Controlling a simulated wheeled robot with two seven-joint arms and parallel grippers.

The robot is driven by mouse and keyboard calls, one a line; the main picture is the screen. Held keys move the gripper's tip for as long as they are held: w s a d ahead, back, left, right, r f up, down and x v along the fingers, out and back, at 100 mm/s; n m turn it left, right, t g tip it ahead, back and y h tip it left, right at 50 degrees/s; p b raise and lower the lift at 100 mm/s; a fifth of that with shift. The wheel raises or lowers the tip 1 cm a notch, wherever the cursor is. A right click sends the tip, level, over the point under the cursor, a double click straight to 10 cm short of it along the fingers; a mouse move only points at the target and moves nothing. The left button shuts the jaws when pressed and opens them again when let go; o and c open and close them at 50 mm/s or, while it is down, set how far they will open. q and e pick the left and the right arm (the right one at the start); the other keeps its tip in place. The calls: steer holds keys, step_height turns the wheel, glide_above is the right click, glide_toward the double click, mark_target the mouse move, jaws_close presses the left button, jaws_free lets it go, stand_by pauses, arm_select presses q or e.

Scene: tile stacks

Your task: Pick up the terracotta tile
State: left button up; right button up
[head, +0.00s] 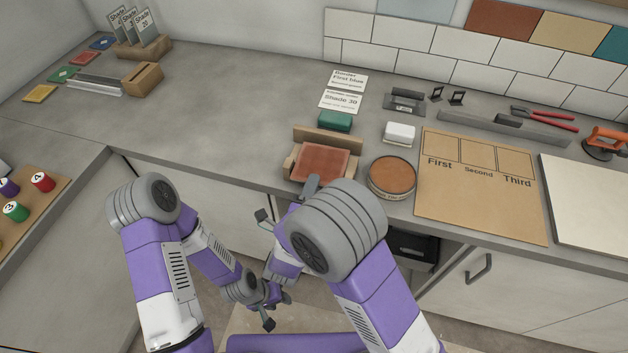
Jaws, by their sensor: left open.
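The terracotta tile (322,163) is a square reddish tile lying face up in a wooden holder (294,168) near the counter's front edge. My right gripper (287,201) is just in front of and below the holder, its fingers apart and empty. One finger overlaps the holder's front edge in the head view; I cannot tell whether it touches. My right elbow hides part of that wrist. My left gripper (278,311) is lower, well below the counter edge, open and empty, away from the tile.
A green block (335,121) stands behind the holder. A round tin (391,177) with a brown top is right of it, beside a white block (399,133). A board marked First, Second, Third (478,205) lies further right. The counter's left middle is clear.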

steer(key=shift+w+d, duration=0.1)
steer(key=shift+w, duration=0.25)
jaws_close()
stand_by(0.5)
step_height(320, 180, up, 3)
steer(key=p, duration=0.3)
steer(key=shift+f, duration=0.25)
